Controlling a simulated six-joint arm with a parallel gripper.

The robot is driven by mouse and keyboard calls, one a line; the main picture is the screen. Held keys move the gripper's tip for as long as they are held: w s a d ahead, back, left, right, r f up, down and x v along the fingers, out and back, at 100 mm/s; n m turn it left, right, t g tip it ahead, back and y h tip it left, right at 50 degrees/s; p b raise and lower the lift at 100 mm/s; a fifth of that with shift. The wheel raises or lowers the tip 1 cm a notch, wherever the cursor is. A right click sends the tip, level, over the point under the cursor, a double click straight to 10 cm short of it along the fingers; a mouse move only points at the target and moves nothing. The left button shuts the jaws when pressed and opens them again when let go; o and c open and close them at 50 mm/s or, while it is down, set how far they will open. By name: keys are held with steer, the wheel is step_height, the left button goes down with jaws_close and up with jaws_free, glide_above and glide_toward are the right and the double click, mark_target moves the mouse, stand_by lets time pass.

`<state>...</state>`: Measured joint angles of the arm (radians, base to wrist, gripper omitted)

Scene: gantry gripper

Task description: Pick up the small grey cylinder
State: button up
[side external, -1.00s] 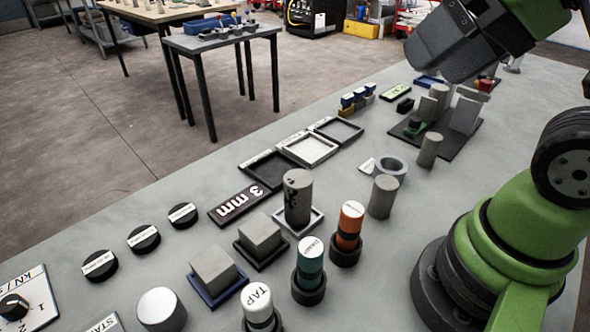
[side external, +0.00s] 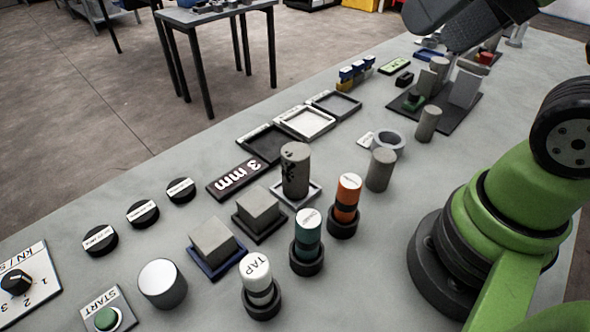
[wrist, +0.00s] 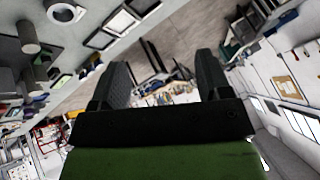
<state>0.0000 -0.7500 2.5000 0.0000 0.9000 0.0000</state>
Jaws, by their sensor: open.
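Several plain grey cylinders stand upright on the grey bench. In the side view one grey cylinder (side external: 381,170) stands near the middle, and another grey cylinder (side external: 428,123) stands farther back by a dark plate. A larger, marked cylinder (side external: 295,172) stands on a square white-rimmed tray. I cannot tell for sure which is the small one. My gripper (wrist: 163,60) is open and empty in the wrist view, tilted towards the room with no cylinder between its fingers. In the side view its fingertips cannot be made out; my arm's dark end is cut by the top edge.
A grey ring (side external: 388,143) stands behind the middle cylinder. Orange (side external: 347,193), green (side external: 308,232) and white TAP (side external: 257,272) capped holders stand in front. Grey cubes on dark trays (side external: 258,210) and shallow square trays (side external: 305,122) lie to the left.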

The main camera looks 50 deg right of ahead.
steer(key=shift+o, duration=0.7)
steer(key=shift+w, duration=0.1)
steer(key=n+g+h, duration=0.2)
steer(key=n+g, duration=0.5)
steer(key=n, duration=0.3)
glide_above(296, 151)
steer(key=f, duration=1.8)
steer(key=shift+d, duration=0.35)
steer(key=f, duration=0.5)
steer(key=shift+a+f, duration=0.3)
steer(key=shift+f, duration=0.1)
